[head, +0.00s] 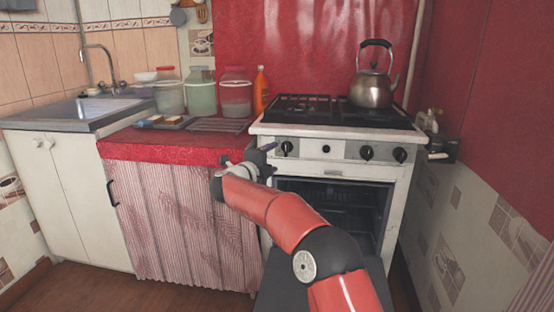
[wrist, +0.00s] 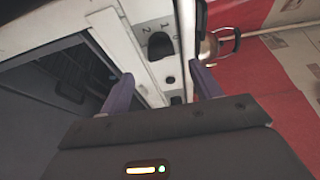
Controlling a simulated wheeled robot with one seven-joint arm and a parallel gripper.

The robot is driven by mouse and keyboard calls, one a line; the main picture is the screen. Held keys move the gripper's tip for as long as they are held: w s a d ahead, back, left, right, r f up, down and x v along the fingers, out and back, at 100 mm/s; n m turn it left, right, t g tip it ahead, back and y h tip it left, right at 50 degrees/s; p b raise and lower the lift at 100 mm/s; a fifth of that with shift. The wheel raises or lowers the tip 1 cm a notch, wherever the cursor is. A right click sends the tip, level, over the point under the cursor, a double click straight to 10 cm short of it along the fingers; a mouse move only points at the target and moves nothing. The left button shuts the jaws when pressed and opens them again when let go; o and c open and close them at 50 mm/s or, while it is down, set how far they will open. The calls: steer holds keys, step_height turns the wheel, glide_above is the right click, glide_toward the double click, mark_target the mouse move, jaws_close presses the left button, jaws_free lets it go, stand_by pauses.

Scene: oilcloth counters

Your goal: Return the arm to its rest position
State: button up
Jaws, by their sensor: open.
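My red arm (head: 290,222) reaches forward from the bottom of the head view toward the stove front. My gripper (head: 248,156) is at its far end, in front of the gap between the red counter and the stove. In the wrist view my gripper (wrist: 164,86) shows two purple-grey fingers spread apart with nothing between them. Beyond them is the stove's white control panel (wrist: 143,30) with dark knobs. I cannot tell the exact gap between fingertips and panel.
The stove (head: 325,148) has its oven open, with the dark door (head: 277,280) lowered beside my arm. A steel kettle (head: 373,88) stands on top. The red counter (head: 135,146) holds jars and an orange bottle (head: 261,90). A wall closes the right side.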

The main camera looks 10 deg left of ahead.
steer(key=shift+s, duration=0.2)
step_height(320, 180, up, 10)
steer(key=s+n+t+y, duration=0.2)
steer(key=n+t+y, duration=0.1)
steer(key=n+y, duration=0.25)
steer(key=s+d+r+n+g+y, duration=0.1)
steer(key=s+d+r+n+y, duration=0.1)
steer(key=s+r+n+y, duration=0.5)
steer(key=s+d+f+n+g+h, duration=0.1)
steer(key=s+d+f+n+g, duration=0.2)
steer(key=s+d+f, duration=0.5)
steer(key=s+d+f+n+g+h, duration=0.2)
steer(key=s+d+f, duration=0.7)
steer(key=s, duration=1)
steer(key=s+d+f+n+g+h, duration=0.2)
steer(key=s+d+f+n+g, duration=0.3)
steer(key=s, duration=0.8)
steer(key=d+f+g, duration=0.2)
steer(key=d+f, duration=0.2)
steer(key=shift+s+g, duration=0.35)
steer(key=shift+g, duration=0.05)
steer(key=shift+n, duration=0.25)
